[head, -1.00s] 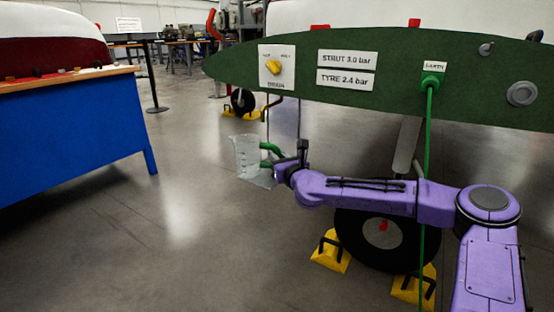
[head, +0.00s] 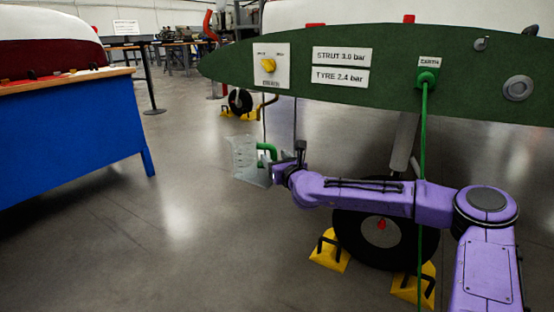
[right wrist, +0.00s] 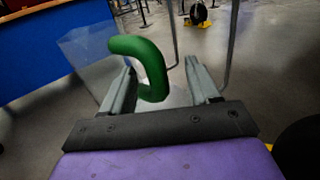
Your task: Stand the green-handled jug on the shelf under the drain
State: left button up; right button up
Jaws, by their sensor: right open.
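The clear jug (head: 243,154) with a green handle (head: 266,150) is upright below the wing's drain pipe (head: 268,104). A pale clear shelf (head: 256,178) shows at its base; contact between them is hard to tell. In the right wrist view the jug (right wrist: 88,62) is at the left, and its handle (right wrist: 152,62) hooks down between my fingers. My right gripper (head: 297,150) is open, with a finger on each side of the handle, the left one closer. It also shows in the right wrist view (right wrist: 160,68). My left gripper is out of view.
The green wing edge carries a drain knob (head: 268,66) above the jug. A green earth cable (head: 423,150) hangs beside my right arm. A wheel (head: 382,232) with yellow chocks (head: 330,252) stands below it. A blue bench (head: 70,130) is at left; the floor between is clear.

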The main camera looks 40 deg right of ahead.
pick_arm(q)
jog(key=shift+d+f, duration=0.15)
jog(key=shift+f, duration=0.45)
pick_arm(e)
jog(key=shift+f, duration=0.35)
jog(key=shift+s+a+r+p, duration=0.1)
jog(key=shift+s+a+p, duration=0.15)
jog(key=shift+s, duration=0.3)
jog(key=shift+s+a+r+p, duration=0.1)
jog(key=shift+s+a+p, duration=0.05)
jog(key=shift+s+p, duration=0.3)
jog(key=shift+s+a+r+p, duration=0.1)
jog(key=shift+s+a+p, duration=0.15)
jog(key=shift+s, duration=0.35)
pick_arm(q)
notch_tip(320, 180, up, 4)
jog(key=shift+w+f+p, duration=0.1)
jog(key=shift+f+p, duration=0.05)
jog(key=shift+p, duration=0.85)
pick_arm(e)
jog(key=s, duration=0.3)
jog(key=shift+s+a, duration=0.15)
jog(key=shift+a, duration=0.15)
